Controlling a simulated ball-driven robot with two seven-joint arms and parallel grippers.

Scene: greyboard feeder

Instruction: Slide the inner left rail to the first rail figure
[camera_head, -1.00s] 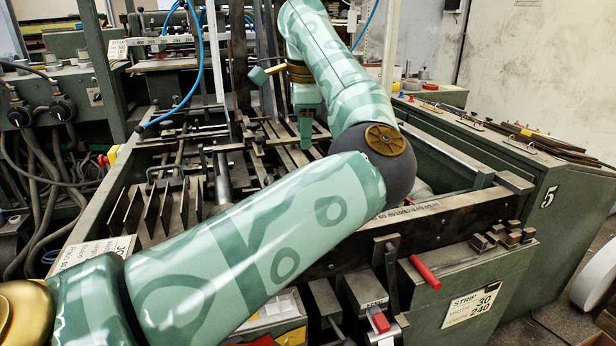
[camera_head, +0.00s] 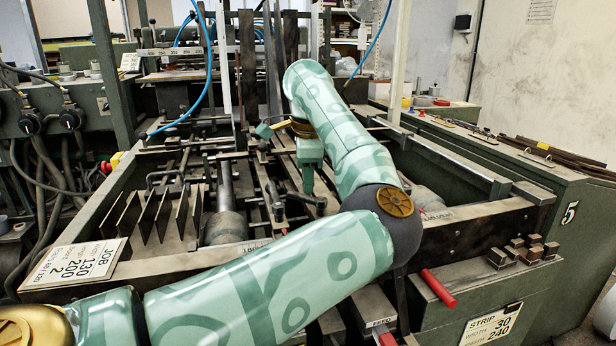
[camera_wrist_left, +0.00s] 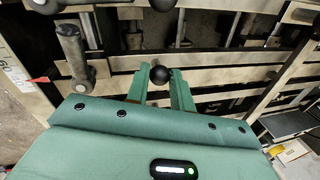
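My left gripper (camera_head: 307,180) points down over the rails in the middle of the machine bed. In the left wrist view its green fingers (camera_wrist_left: 160,82) are apart, on either side of a round black knob (camera_wrist_left: 159,75). Whether they touch the knob is not clear. Long metal rails (camera_head: 272,190) run away from me under the gripper; I cannot tell for certain which is the inner left one. The job card (camera_head: 75,262) at the front left reads 130, 200 and 2. A figured scale strip (camera_head: 180,51) crosses the back. My right gripper is not in view.
Upright metal plates (camera_head: 150,215) stand left of the rails. A handled cylinder (camera_wrist_left: 75,52) is left of my fingers in the wrist view. A red handle (camera_head: 438,288) and a strip card (camera_head: 490,325) are at the front right. My left forearm covers the front bed.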

